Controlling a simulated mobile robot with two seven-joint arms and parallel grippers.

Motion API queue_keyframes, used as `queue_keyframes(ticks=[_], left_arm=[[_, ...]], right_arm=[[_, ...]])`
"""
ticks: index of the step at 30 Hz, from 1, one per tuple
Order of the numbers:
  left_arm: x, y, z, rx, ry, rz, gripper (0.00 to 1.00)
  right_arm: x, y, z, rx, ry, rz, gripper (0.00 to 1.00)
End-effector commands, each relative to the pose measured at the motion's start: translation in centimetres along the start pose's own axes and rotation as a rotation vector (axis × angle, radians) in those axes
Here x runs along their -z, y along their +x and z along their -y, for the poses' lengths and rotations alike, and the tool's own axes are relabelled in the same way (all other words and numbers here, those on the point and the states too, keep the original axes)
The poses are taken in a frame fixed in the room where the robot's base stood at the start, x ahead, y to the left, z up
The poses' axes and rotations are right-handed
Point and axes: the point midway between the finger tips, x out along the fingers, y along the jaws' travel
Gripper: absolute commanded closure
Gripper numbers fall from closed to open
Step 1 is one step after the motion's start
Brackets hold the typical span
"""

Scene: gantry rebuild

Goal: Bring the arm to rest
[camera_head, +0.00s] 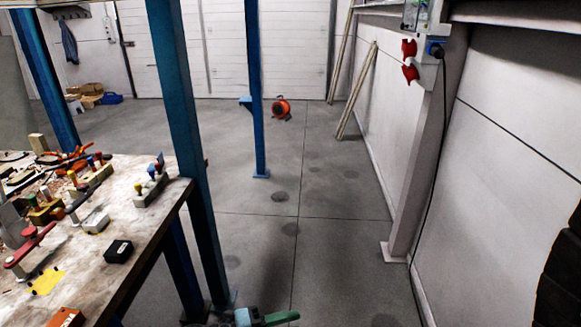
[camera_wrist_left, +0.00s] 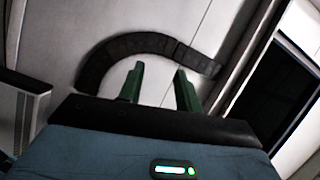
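My left gripper (camera_wrist_left: 160,70) has two green fingers that stand apart in the left wrist view, with nothing between them. In the head view part of the left gripper (camera_head: 296,316) shows at the bottom edge, its green finger pointing right, low beside the workbench. The rest of the left arm is hidden or out of frame. My right gripper is in neither view.
A cluttered workbench (camera_head: 125,262) fills the left, with a blue post (camera_head: 185,130) at its edge. Another blue post (camera_head: 256,110) stands ahead. Black tyres (camera_head: 560,270) are at the right edge. The floor (camera_head: 330,230) between is clear.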

Motion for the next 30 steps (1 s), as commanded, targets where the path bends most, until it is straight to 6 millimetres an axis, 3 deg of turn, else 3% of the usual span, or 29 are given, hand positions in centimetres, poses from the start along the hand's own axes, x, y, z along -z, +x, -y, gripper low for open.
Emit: queue_keyframes(ticks=[8,17,24,30], left_arm=[[2.2,-3.7,-2.0,0.271,-0.438,0.321,0.66],[4.8,-12.0,-8.4,0.419,-0.931,0.720,0.66],[10.3,-20.0,-15.0,0.448,-1.321,1.036,0.66],[15.5,-24.8,-18.6,0.433,-1.553,1.221,0.66]], right_arm=[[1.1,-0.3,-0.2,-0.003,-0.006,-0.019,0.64],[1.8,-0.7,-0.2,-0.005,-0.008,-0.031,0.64],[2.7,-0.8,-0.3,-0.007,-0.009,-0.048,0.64],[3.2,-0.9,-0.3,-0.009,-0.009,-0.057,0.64]])
